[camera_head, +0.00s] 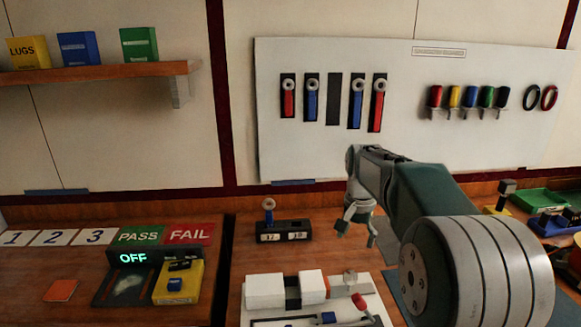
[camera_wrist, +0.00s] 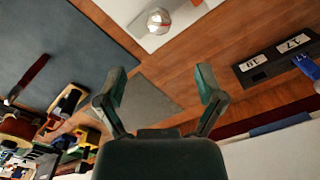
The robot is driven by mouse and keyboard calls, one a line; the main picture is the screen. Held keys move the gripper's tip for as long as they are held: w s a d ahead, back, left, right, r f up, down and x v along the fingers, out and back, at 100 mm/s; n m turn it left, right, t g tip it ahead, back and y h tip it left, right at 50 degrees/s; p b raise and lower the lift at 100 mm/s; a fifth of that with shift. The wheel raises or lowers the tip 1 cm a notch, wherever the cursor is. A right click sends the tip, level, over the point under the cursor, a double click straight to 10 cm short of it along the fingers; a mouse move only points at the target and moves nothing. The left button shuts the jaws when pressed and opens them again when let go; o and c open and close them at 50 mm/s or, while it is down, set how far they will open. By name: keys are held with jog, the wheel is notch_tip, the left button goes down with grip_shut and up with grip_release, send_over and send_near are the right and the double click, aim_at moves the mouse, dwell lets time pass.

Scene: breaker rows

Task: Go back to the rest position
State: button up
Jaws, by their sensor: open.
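My gripper (camera_head: 356,218) hangs above the wooden bench (camera_head: 335,237), right of the black block marked 17 and 18. In the wrist view my gripper (camera_wrist: 160,95) has its two fingers spread apart, with nothing between them but bench and a grey mat (camera_wrist: 145,98) beyond. The fingers touch nothing that I can see. My arm reaches in from the right and hides part of the bench behind it.
The black block (camera_head: 284,232) holds a blue tool. A white fixture (camera_head: 290,290) stands in front. A tester reading OFF (camera_head: 132,257) sits at left. A wall board (camera_head: 350,150) holds tools. A shelf (camera_head: 90,75) is upper left. A green tray (camera_head: 540,200) is at right.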

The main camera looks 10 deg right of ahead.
jog(key=s+a+r+n+t, duration=0.1)
jog(key=s+a+r+n, duration=0.15)
jog(key=s, duration=0.45)
jog(key=s+a+r+n+t, duration=0.1)
jog(key=s+r+t, duration=0.15)
jog(key=s, duration=0.55)
jog(key=s+a+f+n+t, duration=0.2)
jog(key=s+f+n, duration=0.1)
jog(key=s, duration=1)
jog(key=shift+s+a+n, duration=0.2)
jog(key=shift+n, duration=0.25)
